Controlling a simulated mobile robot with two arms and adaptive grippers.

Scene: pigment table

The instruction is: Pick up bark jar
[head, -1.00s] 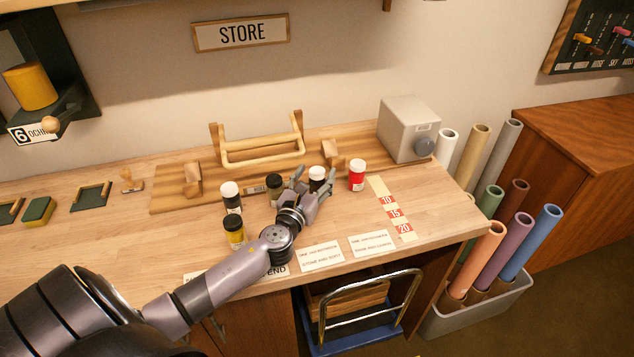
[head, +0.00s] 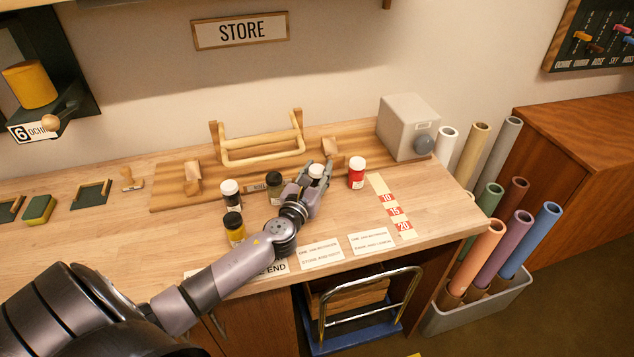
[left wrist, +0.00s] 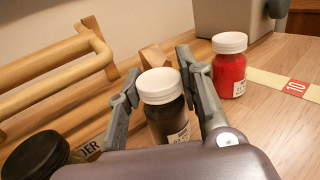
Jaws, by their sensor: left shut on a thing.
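A dark brown jar with a white lid, likely the bark jar (left wrist: 166,116), stands upright between the fingers of my left gripper (left wrist: 158,92) in the left wrist view. In the head view its white lid (head: 317,170) shows between the fingers of my left gripper (head: 316,180), which is shut on it. The jar's body is mostly hidden there by the gripper. The jar appears to be on or very near the table; I cannot tell whether it is lifted. My right gripper is not in view.
A red jar (head: 356,173) stands just right of the held jar. A dark-lidded jar (head: 274,187), a white-lidded black jar (head: 230,195) and a yellow jar (head: 234,231) stand to its left. A grey box (head: 404,128) and a wooden rack (head: 262,150) are behind.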

